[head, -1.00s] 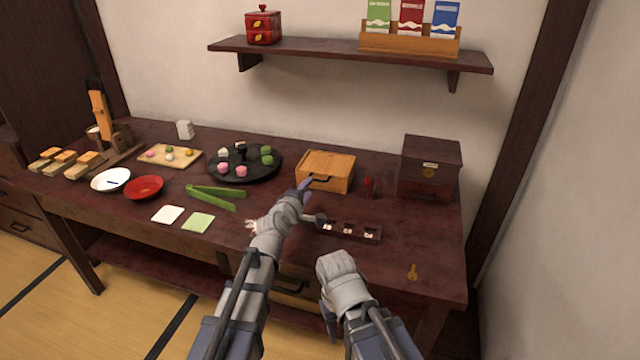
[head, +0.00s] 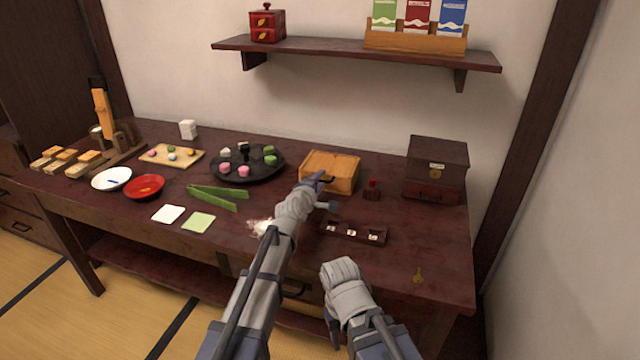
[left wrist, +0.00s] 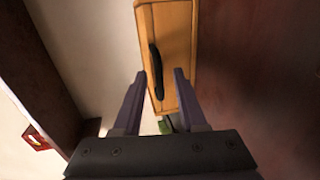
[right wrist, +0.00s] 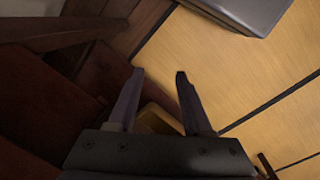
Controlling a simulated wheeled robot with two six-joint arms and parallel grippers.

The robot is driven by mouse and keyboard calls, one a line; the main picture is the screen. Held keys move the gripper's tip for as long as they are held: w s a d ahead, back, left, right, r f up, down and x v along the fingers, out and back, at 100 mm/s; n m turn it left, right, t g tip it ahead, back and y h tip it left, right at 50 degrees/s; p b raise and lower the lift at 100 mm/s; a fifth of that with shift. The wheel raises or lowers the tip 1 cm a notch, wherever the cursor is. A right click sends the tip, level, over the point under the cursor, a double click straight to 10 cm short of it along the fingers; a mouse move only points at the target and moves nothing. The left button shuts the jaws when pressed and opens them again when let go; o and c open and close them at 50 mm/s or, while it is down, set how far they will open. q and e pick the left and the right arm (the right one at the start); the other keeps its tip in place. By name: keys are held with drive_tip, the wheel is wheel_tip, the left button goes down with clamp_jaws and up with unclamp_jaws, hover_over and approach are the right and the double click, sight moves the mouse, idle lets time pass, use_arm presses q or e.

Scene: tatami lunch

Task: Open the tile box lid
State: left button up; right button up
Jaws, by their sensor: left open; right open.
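The tile box appears to be the light wooden box (head: 328,167) at the back middle of the table, its lid down. Its dark handle is on the front side, partly hidden by my gripper in the head view. In the left wrist view the box (left wrist: 172,30) and the black handle (left wrist: 154,70) show just beyond the fingers. My left gripper (head: 322,182) is open and empty, with its fingertips close to the handle; I cannot tell if they touch. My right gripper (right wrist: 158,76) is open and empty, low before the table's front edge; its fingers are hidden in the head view.
A dark tray (head: 352,233) with small pieces lies in front of the box, a small red-topped item (head: 372,190) beside it. A dark chest (head: 437,165) stands right, a key (head: 418,275) lies at front right. A round black tray (head: 262,174) with sweets is left.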

use_arm(q)
drive_tip(key=shift+w, duration=0.1)
clamp_jaws()
idle(0.3)
idle(1.1)
